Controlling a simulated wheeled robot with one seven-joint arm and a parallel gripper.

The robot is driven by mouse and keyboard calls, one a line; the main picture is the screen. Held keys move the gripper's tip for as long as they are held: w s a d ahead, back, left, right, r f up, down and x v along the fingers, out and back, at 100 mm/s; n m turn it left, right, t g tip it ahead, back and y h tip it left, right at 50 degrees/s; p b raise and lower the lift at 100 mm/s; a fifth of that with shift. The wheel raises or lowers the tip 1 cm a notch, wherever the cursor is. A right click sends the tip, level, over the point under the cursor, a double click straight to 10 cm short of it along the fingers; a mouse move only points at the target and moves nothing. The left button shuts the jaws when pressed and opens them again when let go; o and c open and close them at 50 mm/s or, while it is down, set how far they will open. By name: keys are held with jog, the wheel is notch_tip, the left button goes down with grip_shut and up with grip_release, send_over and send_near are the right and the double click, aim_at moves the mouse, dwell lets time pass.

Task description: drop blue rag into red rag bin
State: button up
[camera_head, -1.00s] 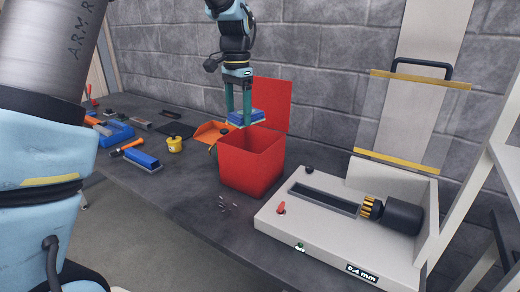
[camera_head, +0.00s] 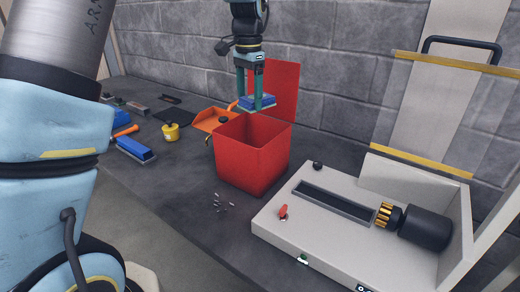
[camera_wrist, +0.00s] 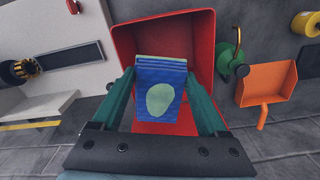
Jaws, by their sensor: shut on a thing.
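The blue rag (camera_head: 257,102) is a folded stack held between the fingers of my gripper (camera_head: 251,92), above the open red rag bin (camera_head: 249,160) in the head view. In the wrist view the rag (camera_wrist: 162,72) shows a pale green patch on its face. My gripper (camera_wrist: 160,100) is shut on it, with one finger on each side. The red bin (camera_wrist: 205,35) lies behind the rag in that view, its opening facing the gripper. The bin's lid (camera_head: 280,92) stands raised at the back. The rag hides part of the bin's inside.
A pale machine (camera_head: 345,215) with a dark slot and a black cylinder stands right of the bin. Left are an orange dustpan (camera_head: 214,120), a yellow pot (camera_head: 170,132) and a blue block (camera_head: 134,149). Small metal bits (camera_head: 222,202) lie before the bin.

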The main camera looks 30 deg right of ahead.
jog(key=shift+f+b, duration=0.8)
jog(key=shift+f, duration=0.7)
jog(key=o, duration=1.1)
notch_tip(320, 180, up, 11)
jog(key=shift+f+b, duration=0.1)
jog(key=shift+b, duration=1.1)
